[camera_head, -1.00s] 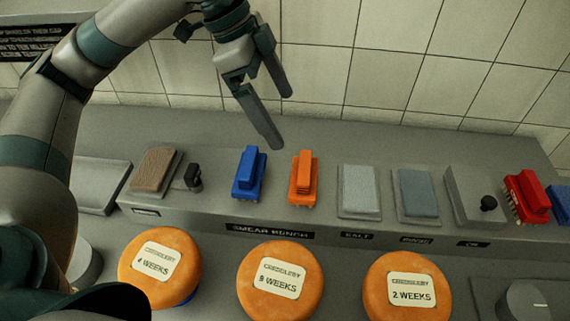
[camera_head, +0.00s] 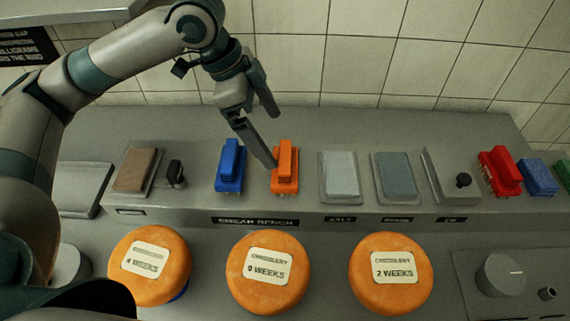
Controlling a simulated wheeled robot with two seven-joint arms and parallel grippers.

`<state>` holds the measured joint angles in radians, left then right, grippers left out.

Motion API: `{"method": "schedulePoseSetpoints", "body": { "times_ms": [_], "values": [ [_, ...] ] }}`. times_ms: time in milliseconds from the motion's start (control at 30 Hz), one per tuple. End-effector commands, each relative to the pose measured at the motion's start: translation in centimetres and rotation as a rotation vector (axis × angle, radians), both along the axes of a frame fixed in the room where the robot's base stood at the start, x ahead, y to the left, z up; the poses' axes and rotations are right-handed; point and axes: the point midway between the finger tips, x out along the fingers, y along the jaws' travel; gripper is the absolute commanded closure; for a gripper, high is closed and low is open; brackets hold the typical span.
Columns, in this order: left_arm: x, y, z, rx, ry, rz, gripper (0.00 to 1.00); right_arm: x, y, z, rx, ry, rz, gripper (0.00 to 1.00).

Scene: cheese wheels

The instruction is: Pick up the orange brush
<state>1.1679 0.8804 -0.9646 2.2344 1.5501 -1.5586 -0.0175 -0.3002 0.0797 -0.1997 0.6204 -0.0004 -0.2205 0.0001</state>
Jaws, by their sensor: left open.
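The orange brush (camera_head: 285,168) stands on the raised grey shelf in the middle of the camera_head view, just right of a blue brush (camera_head: 231,166). My left gripper (camera_head: 272,140) comes down from above, its fingers pointing down toward the orange brush. It is open and empty. One fingertip is close to the brush's left edge in the picture; I cannot tell whether it touches. My right gripper is not in view.
Three orange cheese wheels (camera_head: 268,295) lie on the counter in front. Grey pads (camera_head: 340,176), a brown pad (camera_head: 137,170), a black-knobbed box (camera_head: 449,180) and a red brush (camera_head: 499,171) share the shelf. A tiled wall stands behind.

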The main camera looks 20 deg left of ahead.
Motion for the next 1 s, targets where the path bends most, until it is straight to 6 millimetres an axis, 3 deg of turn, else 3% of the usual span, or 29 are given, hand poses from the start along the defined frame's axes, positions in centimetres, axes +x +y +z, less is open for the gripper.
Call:
{"method": "schedulePoseSetpoints", "body": {
  "times_ms": [300,800,1000],
  "values": [
    [0.4,-1.7,-4.2,0.0,0.001,-0.002,0.0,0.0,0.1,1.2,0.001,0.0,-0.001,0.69],
    [0.5,-1.9,-4.9,0.0,0.0,-0.001,0.0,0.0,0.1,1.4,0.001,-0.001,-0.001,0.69],
    [0.4,-2.3,-6.5,0.001,0.004,0.0,0.0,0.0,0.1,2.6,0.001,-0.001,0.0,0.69]
  ]
}}
